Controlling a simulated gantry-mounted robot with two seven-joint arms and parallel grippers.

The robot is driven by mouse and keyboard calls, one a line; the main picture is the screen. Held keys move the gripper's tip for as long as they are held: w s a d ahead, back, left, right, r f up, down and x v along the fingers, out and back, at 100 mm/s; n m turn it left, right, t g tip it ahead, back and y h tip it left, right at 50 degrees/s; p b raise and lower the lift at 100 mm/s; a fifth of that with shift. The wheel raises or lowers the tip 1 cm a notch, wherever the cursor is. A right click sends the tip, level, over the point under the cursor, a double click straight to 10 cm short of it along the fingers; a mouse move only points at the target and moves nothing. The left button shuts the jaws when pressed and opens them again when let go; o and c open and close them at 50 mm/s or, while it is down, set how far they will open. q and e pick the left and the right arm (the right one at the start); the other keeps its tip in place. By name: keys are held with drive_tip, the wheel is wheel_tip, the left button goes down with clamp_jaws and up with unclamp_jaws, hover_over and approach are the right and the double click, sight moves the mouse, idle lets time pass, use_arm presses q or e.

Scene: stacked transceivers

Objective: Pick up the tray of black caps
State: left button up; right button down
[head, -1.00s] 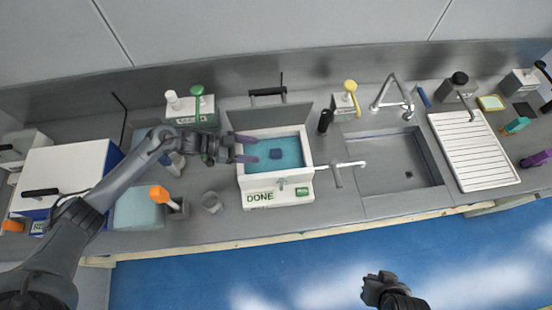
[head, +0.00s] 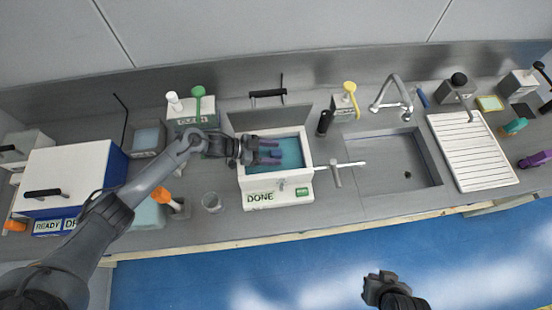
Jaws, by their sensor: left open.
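I cannot make out a tray of black caps for certain. My right gripper (head: 372,286) is over the blue floor, away from the counter; I cannot tell its jaw state.
A sink (head: 385,165) with a tap and a ribbed white draining board (head: 475,150) are to the right. A white and blue box (head: 65,180) is at the left.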

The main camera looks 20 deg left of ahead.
use_arm(q)
drive_tip(key=shift+c, duration=0.4)
clamp_jaws()
drive_tip(key=shift+r, duration=0.1)
drive_tip(key=shift+r, duration=0.1)
